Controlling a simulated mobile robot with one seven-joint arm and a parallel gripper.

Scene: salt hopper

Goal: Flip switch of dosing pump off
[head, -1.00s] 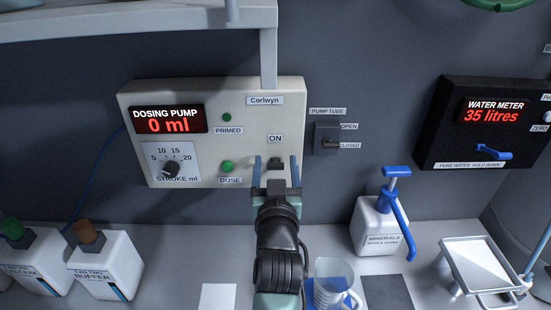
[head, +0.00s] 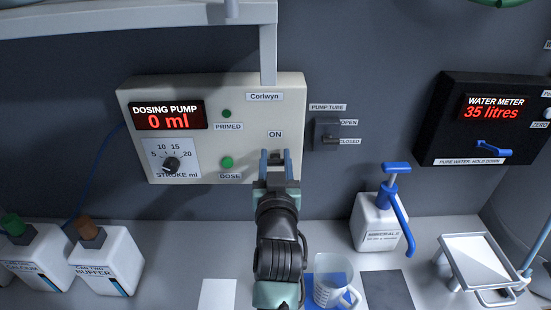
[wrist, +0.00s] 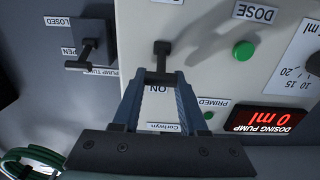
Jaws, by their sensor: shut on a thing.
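The dosing pump (head: 212,105) is a cream box on the back wall. Its red display (head: 168,115) reads 0 ml. Its small dark switch (wrist: 161,48) sits below the ON label (head: 275,134) in the head view, at the box's lower right. The wrist view shows the panel upside down. My gripper (head: 276,160) is in front of the switch, with its blue fingers shut on the dark lever end (wrist: 161,77). In the head view, the fingers and wrist partly hide the switch.
The pump tube valve (head: 326,132) is just right of the pump. The green DOSE button (head: 227,163) is left of my fingers. A shelf (head: 130,20) hangs above. A measuring jug (head: 331,280) and a minerals bottle (head: 377,222) stand on the counter to the right of my arm.

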